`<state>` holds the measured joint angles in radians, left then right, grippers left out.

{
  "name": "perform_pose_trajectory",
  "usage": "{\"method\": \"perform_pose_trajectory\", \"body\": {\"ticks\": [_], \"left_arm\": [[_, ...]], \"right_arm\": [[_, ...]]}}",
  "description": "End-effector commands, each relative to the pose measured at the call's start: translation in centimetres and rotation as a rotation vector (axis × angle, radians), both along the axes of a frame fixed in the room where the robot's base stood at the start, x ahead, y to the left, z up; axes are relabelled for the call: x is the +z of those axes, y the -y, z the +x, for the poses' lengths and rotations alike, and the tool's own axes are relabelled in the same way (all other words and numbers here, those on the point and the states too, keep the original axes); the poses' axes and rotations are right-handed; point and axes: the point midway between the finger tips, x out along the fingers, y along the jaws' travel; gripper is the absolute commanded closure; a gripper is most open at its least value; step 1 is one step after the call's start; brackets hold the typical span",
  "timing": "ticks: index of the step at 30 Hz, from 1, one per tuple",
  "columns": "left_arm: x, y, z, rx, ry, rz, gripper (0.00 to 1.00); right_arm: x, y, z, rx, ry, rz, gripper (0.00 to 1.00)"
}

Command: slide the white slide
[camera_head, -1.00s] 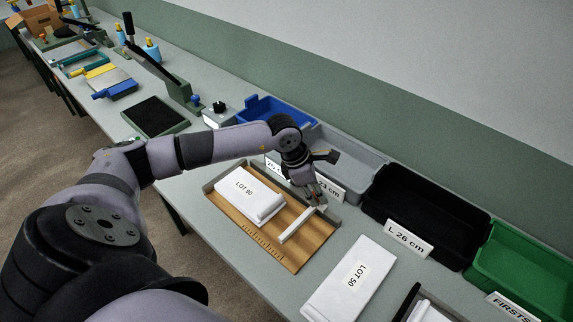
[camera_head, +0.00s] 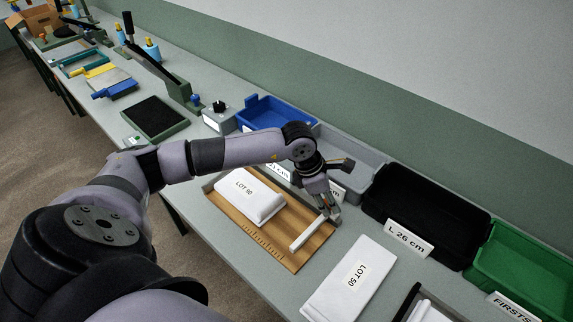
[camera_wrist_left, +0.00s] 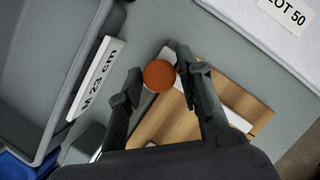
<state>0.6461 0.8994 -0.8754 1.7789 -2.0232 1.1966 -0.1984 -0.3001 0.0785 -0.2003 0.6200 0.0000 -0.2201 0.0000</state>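The white slide (camera_head: 306,234) is a thin white bar lying across the wooden measuring board (camera_head: 283,258), near its right end. A round orange-brown knob (camera_wrist_left: 159,75) sits by the slide's far end. In the left wrist view the slide (camera_wrist_left: 236,120) runs partly behind one finger. My left gripper (camera_head: 331,209) is at the slide's far end, and its fingers (camera_wrist_left: 160,66) close in on both sides of the knob. A white folded piece marked LOT 90 (camera_head: 246,197) lies on the board, left of the slide and apart from it. My right gripper is out of view.
A grey bin (camera_head: 352,158) labelled M 23 cm, a black bin (camera_head: 420,205), a green bin (camera_head: 525,262) and a blue bin (camera_head: 268,110) line the back. A white LOT 50 stack (camera_head: 340,290) lies right of the board, with a narrow bare strip between.

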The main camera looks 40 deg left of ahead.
Motion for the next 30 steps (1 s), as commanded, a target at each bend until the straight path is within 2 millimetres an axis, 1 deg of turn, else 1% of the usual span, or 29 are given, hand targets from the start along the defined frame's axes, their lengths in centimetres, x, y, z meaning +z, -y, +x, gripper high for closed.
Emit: {"method": "perform_pose_trajectory", "body": {"ticks": [1,5,13,16,30], "left_arm": [[0.0,0.0,0.0,0.0,0.0,0.0,0.62],[0.0,0.0,0.0,0.0,0.001,0.001,0.53],[0.1,-0.1,0.1,0.001,0.002,0.0,0.53],[0.4,-0.2,0.0,0.001,0.003,0.001,0.53],[4.6,-1.5,-1.1,0.001,0.002,0.002,0.53]], "right_arm": [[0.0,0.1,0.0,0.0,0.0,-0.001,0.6],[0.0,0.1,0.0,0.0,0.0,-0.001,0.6],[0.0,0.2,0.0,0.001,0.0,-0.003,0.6],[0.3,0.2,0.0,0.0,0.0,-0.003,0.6],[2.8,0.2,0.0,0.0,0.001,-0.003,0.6]]}}
